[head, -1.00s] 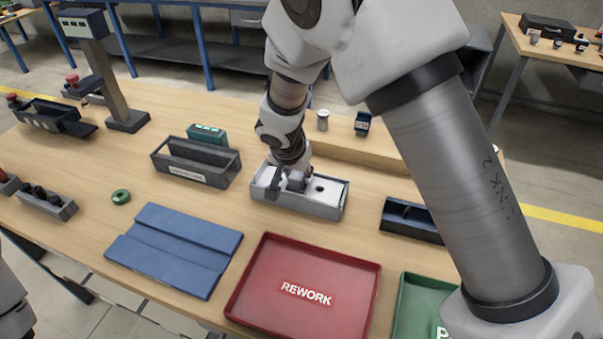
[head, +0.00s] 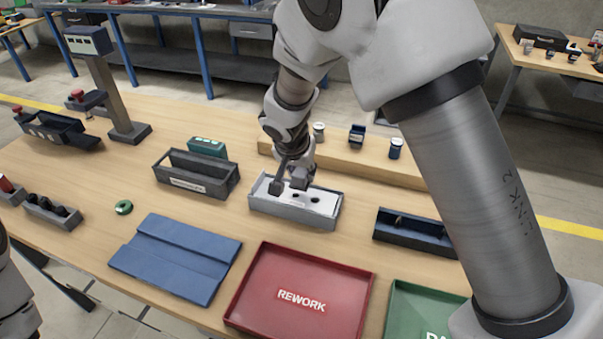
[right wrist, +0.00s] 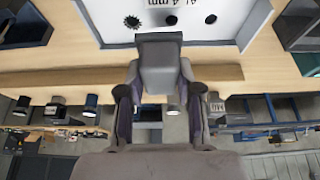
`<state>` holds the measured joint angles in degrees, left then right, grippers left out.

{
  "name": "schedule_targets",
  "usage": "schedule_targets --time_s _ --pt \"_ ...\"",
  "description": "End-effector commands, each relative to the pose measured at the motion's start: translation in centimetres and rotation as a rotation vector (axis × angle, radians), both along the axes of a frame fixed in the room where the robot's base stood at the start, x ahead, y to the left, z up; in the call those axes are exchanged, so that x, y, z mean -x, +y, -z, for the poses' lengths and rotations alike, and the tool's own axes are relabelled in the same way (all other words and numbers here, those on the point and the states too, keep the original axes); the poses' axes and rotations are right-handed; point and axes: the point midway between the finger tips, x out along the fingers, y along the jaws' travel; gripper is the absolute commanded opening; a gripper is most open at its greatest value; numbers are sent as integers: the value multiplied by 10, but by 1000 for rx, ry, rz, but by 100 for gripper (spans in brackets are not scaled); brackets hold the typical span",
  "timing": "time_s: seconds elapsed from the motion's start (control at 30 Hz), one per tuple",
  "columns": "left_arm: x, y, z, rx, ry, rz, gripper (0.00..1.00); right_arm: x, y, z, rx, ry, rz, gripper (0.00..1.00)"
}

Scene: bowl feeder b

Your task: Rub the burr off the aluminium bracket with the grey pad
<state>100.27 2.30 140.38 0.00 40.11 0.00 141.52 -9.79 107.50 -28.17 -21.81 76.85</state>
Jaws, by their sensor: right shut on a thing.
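The aluminium bracket (head: 287,191) is a pale flat plate lying in a grey open box-like holder (head: 292,214). In the right wrist view the bracket (right wrist: 190,30) shows printed lettering, two smooth dark holes, and a jagged dark spot (right wrist: 132,22) that looks like the burr. My right gripper (head: 290,178) is over the bracket's far left part. In the right wrist view the gripper (right wrist: 158,92) is shut on the grey pad (right wrist: 160,62). I cannot tell whether the pad touches the plate. My left gripper is out of view.
A red REWORK tray (head: 300,300) and a green tray (head: 425,305) lie in front. A blue ridged mat (head: 175,258) lies left of them. A dark open box (head: 195,177) stands left of the holder, and a dark blue box (head: 412,231) right. A raised wooden ledge (head: 370,168) runs behind.

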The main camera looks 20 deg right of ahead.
Motion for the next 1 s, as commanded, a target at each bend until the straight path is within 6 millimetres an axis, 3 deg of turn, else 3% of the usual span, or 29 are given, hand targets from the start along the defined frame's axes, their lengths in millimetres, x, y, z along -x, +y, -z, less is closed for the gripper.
schedule_targets --time_s 0.3,0.77,1.0 --pt "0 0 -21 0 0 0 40 -4 0 -29 0 -3 -10 0" --pt "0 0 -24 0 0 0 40 -5 0 -33 -1 -2 -11 0" --pt "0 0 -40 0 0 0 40 -5 0 -56 0 -3 -12 0"
